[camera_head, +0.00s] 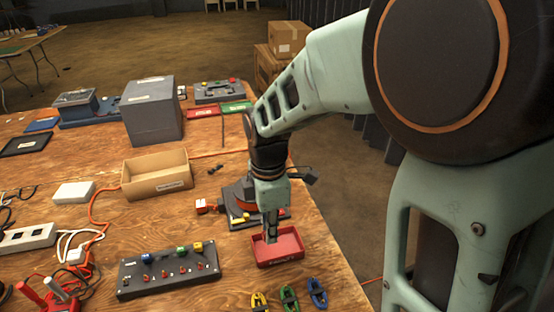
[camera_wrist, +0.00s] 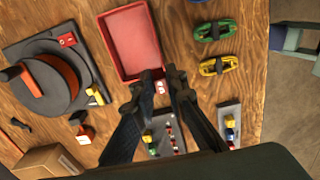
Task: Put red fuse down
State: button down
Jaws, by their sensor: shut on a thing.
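My gripper (camera_head: 271,238) points down at the red tray (camera_head: 293,258) near the table's front right edge. In the wrist view, its fingertips (camera_wrist: 159,91) are closed around a small red piece with a white mark, the red fuse (camera_wrist: 160,87). The fuse shows just off the lower right corner of the red tray (camera_wrist: 128,45) in that view. The tray floor that shows there is empty. In the head view the fingers hide the fuse, and I cannot tell its height above the tray.
A dark panel (camera_head: 170,280) with coloured knobs and red pieces lies left of the tray. Blue (camera_head: 317,292), green (camera_head: 289,299) and yellow (camera_head: 259,302) cable bundles lie in front. A dark device with an orange reel (camera_head: 240,200) stands behind, and a cardboard box (camera_head: 157,181) farther left.

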send_over(279, 248)
notch_tip(279, 248, down, 6)
jog(key=shift+s+r+b, duration=0.1)
jog(key=shift+s+b, duration=0.05)
jog(key=shift+b, duration=0.25)
jog(key=f, duration=0.3)
jog(key=shift+w+f, duration=0.2)
jog(key=shift+f, duration=0.05)
jog(key=shift+f+b, duration=0.6)
jog(key=shift+b, duration=0.1)
jog(key=c, duration=1.9)
grip_release()
jog(key=shift+c, duration=0.2)
jog(key=shift+r, duration=0.2)
notch_tip(279, 248, up, 13)
jog(key=p, duration=0.2)
jog(key=shift+p, duration=0.35)
